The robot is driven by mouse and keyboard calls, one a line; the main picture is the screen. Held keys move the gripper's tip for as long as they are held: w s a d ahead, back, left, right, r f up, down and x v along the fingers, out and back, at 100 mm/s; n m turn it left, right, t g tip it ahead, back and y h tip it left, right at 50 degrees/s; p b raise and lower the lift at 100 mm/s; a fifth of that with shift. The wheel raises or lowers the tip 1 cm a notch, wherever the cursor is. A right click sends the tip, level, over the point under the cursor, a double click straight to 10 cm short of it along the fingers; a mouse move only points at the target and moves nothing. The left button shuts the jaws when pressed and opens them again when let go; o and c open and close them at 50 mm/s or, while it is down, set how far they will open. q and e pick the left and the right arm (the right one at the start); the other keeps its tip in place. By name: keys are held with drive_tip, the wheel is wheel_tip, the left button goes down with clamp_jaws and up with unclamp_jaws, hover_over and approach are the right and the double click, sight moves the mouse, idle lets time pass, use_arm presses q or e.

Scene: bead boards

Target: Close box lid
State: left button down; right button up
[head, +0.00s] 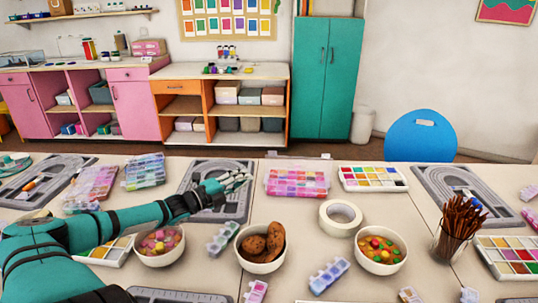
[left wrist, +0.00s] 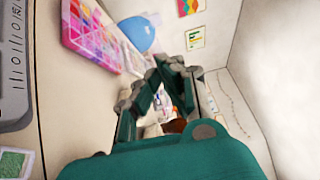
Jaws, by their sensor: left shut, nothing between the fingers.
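A clear bead box (head: 297,183) with pink, red and purple compartments stands at the middle of the table. A faint clear panel with small dark clips shows along its back edge and looks like its raised lid; its exact angle is hard to tell. The bead box also shows at the upper left of the left wrist view (left wrist: 88,38). My left gripper (head: 243,179) is shut and empty, just left of the box and apart from it, over a grey bead board (head: 240,212). In the left wrist view its fingers (left wrist: 168,66) meet at the tips. My right gripper is not in view.
Other bead boxes (head: 144,172) lie at left. A blue chair (head: 420,136) stands behind the table.

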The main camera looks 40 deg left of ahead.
use_arm(q)
drive_tip(key=w+r+b, duration=0.1)
drive_tip(key=w+b, duration=0.1)
drive_tip(key=w, duration=1)
drive_tip(key=shift+w+a, duration=0.25)
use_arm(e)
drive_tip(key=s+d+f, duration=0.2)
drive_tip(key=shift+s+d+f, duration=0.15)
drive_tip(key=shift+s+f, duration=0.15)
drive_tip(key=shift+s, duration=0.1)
